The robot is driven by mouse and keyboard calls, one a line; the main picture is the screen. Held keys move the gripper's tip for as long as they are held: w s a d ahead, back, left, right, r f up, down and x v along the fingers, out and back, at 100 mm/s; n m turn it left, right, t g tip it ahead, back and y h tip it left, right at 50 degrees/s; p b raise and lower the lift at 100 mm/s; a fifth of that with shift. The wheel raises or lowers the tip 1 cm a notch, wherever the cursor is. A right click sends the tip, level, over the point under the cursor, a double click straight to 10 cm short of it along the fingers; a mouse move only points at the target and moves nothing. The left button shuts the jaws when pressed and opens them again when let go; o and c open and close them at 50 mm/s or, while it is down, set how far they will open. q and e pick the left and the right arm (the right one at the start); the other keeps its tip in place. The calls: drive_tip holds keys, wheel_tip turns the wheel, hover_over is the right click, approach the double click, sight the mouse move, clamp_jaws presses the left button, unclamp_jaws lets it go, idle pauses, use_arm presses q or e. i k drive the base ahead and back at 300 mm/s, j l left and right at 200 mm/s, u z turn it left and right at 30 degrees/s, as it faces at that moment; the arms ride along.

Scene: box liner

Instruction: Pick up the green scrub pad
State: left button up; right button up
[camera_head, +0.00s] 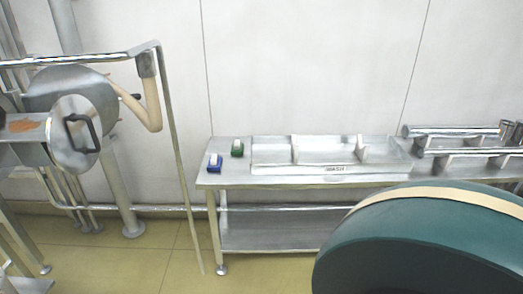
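A small green scrub pad (237,152) lies near the back left end of a metal table (225,180), with a small white piece on top. A similar blue item (214,168) with a white top sits in front of it and to its left, nearer the table's front edge. The two are apart. Neither of my grippers is in view, and nothing touches the green pad.
A shallow metal tray (325,170) takes up the table's middle. Metal bars (450,131) lie at the right. Metal machinery with a round cover (73,133) and rails stands at left. A large dark teal rounded shape (410,245) blocks the lower right. Open floor (110,265) lies at lower left.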

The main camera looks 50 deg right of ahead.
sight(237, 148)
drive_tip(key=z, duration=1.3)
